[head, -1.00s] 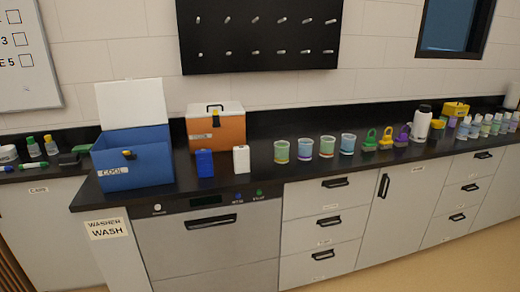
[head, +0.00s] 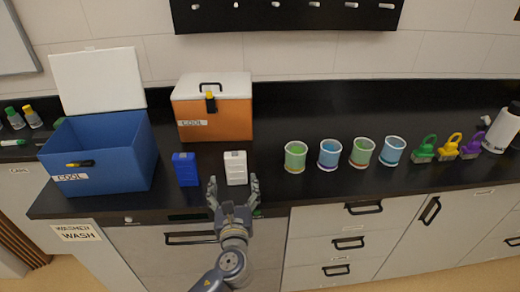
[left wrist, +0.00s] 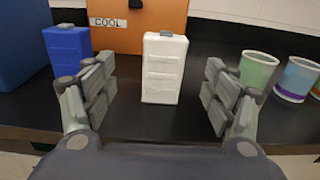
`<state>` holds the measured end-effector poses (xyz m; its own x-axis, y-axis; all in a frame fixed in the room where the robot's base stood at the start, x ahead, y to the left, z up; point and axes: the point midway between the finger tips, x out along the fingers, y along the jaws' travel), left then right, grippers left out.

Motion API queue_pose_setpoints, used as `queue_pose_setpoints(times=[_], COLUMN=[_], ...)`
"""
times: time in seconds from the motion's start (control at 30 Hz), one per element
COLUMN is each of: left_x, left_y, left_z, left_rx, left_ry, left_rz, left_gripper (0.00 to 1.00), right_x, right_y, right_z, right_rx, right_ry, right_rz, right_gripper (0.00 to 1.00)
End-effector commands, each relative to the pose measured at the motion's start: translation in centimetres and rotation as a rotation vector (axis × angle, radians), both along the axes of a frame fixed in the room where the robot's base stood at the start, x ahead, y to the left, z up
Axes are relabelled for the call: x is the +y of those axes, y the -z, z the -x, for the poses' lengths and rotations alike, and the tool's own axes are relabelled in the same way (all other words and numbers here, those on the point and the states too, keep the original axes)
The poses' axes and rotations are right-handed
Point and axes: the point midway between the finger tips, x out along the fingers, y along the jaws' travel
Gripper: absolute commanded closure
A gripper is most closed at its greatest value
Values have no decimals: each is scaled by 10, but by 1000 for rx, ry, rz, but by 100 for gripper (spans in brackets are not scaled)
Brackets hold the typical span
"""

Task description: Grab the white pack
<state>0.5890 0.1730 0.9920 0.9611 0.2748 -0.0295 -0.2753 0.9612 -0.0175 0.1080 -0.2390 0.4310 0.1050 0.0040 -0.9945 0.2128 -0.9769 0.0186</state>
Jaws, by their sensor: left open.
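The white pack (head: 236,167) stands upright on the black counter, in front of the orange cooler box. It also shows in the left wrist view (left wrist: 163,70), centred between the fingers and a little beyond them. My left gripper (head: 233,187) is open and empty at the counter's front edge, right before the pack. In the left wrist view its fingers (left wrist: 160,92) are spread on both sides, apart from the pack. My right gripper is in neither view.
A blue pack (head: 186,169) stands close left of the white one. The orange cooler (head: 214,107) is behind, and an open blue cooler (head: 100,150) is at left. Several cups, such as a green one (head: 295,156), stand to the right. The counter (head: 275,110) behind the cups is clear.

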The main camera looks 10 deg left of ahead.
Motion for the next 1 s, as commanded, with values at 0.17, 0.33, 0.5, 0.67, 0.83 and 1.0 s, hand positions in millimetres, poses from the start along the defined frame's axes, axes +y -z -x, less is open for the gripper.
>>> queue_pose_setpoints(times=[0.17, 0.33, 0.5, 0.67, 0.83, 1.0], left_x=[4, 11, 14, 15, 16, 20], left_y=[-13, -12, -11, -9, -5, -4], left_z=[-14, -39, -53, -62, -83, -100], left_rx=[-17, -16, -15, -15, -14, -14], left_ry=[-6, -5, -4, -5, -5, -4], left_rz=[-35, -32, -30, -28, -29, -29], left_gripper=[22, 22, 22, 22, 22, 22], right_x=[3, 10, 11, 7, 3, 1], right_y=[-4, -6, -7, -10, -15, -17], right_z=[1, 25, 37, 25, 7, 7], right_rx=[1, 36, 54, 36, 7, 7], right_ry=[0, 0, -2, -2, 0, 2], right_rz=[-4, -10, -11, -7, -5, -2], right_gripper=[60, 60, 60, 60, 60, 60])
